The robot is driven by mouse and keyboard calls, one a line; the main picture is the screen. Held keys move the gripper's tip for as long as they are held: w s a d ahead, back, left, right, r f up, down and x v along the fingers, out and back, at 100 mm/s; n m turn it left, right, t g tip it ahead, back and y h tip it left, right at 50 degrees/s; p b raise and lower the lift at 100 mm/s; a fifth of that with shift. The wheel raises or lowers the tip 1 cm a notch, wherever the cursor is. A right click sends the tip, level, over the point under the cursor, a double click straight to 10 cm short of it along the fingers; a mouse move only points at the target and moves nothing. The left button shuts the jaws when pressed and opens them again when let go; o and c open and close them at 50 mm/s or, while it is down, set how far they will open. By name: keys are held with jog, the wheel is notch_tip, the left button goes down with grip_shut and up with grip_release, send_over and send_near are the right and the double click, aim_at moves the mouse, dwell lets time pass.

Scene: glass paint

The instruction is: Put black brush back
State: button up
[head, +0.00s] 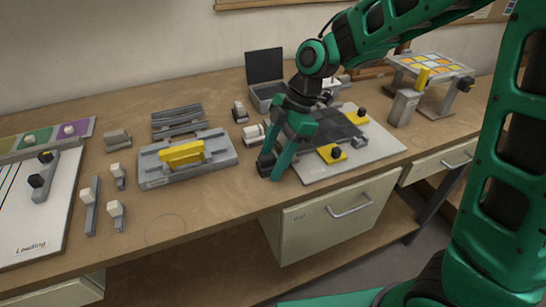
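A small grey tool with a black knob-like head (38,180), possibly the black brush, lies on the white sheet (25,222) at the far left. A second black knob shows close to its upper end. Several grey pieces with pale heads (91,200) lie on the bench to the right of the sheet. My gripper (270,168) points down at the bench's middle, just left of the grey board, far to the right of the black-headed tool. A dark block-like shape shows at its tips. I cannot tell whether this is a fingertip or something held.
A grey holder with a yellow block (182,152) stands left of my gripper. The grey board (378,150) with dark panels and yellow-and-black clamps lies right of it. An open dark box (265,68) and a raised rack of yellow tiles (430,64) stand behind. The front middle-left bench is clear.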

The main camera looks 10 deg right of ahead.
jog(key=v, duration=1.2)
jog(key=shift+r, duration=0.15)
jog(key=s+d+f+m+t+h, duration=0.1)
jog(key=s+d+m, duration=0.2)
jog(key=d+m, duration=0.4)
jog(key=s+d+f+m+t, duration=0.1)
jog(key=s+d+m, duration=0.1)
jog(key=d+m, duration=0.5)
jog(key=s+d+f+m+h, duration=0.1)
jog(key=s+d+f+m, duration=0.1)
jog(key=s+d+m, duration=0.4)
jog(key=s+d+f+m+h, duration=0.2)
jog(key=s+d+f+m, duration=0.1)
jog(key=s+d+m, duration=0.4)
jog(key=s+d, duration=0.3)
jog(key=s, duration=0.1)
jog(key=shift+s+d+f+m+g, duration=0.15)
jog(key=shift+s+f+m+g, duration=0.05)
jog(key=shift+f+m+g, duration=0.1)
